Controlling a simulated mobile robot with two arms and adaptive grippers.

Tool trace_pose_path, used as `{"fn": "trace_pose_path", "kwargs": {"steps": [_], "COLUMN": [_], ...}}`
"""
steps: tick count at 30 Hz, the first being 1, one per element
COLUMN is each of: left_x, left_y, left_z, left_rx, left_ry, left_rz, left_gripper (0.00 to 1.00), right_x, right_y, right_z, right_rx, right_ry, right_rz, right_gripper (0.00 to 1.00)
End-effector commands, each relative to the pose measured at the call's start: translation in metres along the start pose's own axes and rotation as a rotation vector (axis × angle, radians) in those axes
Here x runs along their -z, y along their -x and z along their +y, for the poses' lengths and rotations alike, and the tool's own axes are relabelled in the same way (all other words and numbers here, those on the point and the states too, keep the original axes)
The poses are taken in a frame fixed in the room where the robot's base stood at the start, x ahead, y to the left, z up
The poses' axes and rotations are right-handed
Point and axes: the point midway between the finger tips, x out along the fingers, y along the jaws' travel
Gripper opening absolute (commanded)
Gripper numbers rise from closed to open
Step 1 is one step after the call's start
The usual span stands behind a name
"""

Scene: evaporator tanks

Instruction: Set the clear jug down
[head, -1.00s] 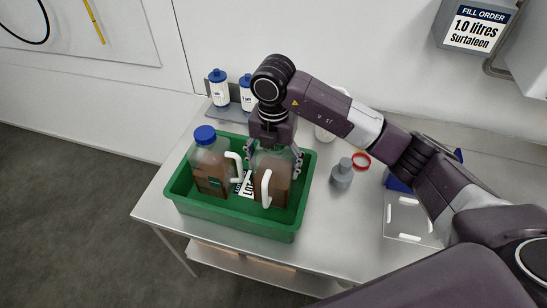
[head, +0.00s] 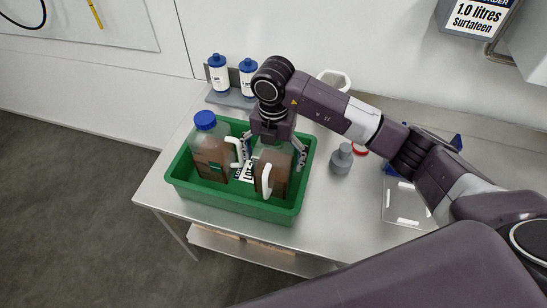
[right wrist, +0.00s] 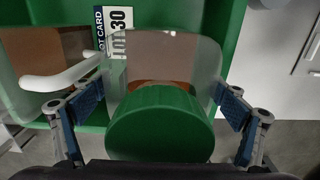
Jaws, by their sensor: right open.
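Two clear jugs of brown liquid with white handles stand in a green tray (head: 235,207). The right-hand jug (head: 271,178) is under my right gripper (head: 274,152). In the right wrist view this jug's green cap (right wrist: 160,124) faces the camera. My right gripper's fingers (right wrist: 160,105) are open, one on either side of that jug's upper part. The other jug (head: 212,160) has a blue cap and stands to the left, upright. A lot card (head: 243,172) shows between the jugs. The jugs' bases are hidden by the tray wall. My left gripper is out of view.
Two white bottles with blue caps (head: 218,75) stand on a grey rack behind the tray. A white container (head: 334,80) is behind my arm.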

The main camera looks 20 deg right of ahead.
Motion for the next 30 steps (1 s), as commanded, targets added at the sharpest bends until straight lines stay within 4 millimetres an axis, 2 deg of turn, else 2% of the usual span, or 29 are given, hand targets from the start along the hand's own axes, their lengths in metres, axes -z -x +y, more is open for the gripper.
{"fn": "trace_pose_path", "kwargs": {"steps": [5,8,16,21,25,30], "left_x": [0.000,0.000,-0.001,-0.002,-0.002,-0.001], "left_y": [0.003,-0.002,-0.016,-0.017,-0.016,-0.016], "left_z": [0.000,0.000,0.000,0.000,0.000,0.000], "left_rx": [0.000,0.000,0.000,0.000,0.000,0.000], "left_ry": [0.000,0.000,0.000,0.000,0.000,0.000], "left_rz": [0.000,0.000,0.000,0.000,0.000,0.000], "left_gripper": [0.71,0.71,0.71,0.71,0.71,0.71], "right_x": [0.000,-0.002,-0.001,-0.001,-0.001,0.000], "right_y": [0.004,0.014,0.073,0.105,0.117,0.122], "right_z": [0.000,0.001,0.001,0.000,0.000,0.000], "right_rx": [0.000,-0.003,-0.004,-0.001,-0.001,0.001], "right_ry": [0.000,-0.001,0.001,-0.001,0.001,-0.001], "right_rz": [0.000,-0.004,-0.005,-0.004,-0.002,0.000], "right_gripper": [0.90,0.90,0.90,0.90,0.90,0.90]}}
